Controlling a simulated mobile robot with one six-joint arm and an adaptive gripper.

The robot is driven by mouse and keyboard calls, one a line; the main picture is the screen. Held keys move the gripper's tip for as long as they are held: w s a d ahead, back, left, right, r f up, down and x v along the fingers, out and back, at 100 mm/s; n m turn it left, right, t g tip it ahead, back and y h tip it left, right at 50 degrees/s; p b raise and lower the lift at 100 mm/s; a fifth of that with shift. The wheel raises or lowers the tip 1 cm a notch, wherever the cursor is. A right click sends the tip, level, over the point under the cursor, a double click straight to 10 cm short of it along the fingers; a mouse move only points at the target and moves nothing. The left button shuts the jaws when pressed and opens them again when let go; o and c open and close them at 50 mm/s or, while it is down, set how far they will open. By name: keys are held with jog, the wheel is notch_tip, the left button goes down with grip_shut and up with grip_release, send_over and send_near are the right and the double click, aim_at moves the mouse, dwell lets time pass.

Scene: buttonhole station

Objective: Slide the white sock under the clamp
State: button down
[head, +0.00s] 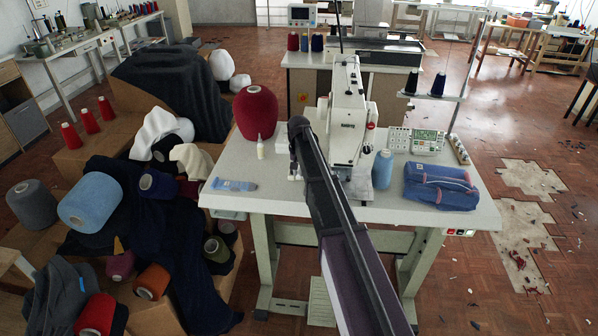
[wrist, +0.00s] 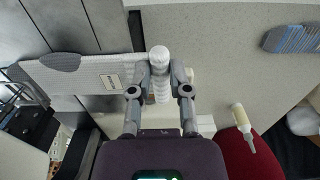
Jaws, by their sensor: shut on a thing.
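The white sock (wrist: 159,57) is between the two fingers of my gripper (wrist: 160,72) in the wrist view. The fingers are shut on it from both sides. Its rounded end sticks out past the fingertips, and a ribbed part shows between the fingers. I cannot make out the clamp for certain; a dark bar (wrist: 136,30) shows just past the sock. In the head view my arm hides most of my gripper.
Dark cloth and spools are heaped at the left.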

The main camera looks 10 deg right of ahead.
jog(key=shift+c, duration=2.4)
grip_release()
jog(key=shift+r, duration=0.15)
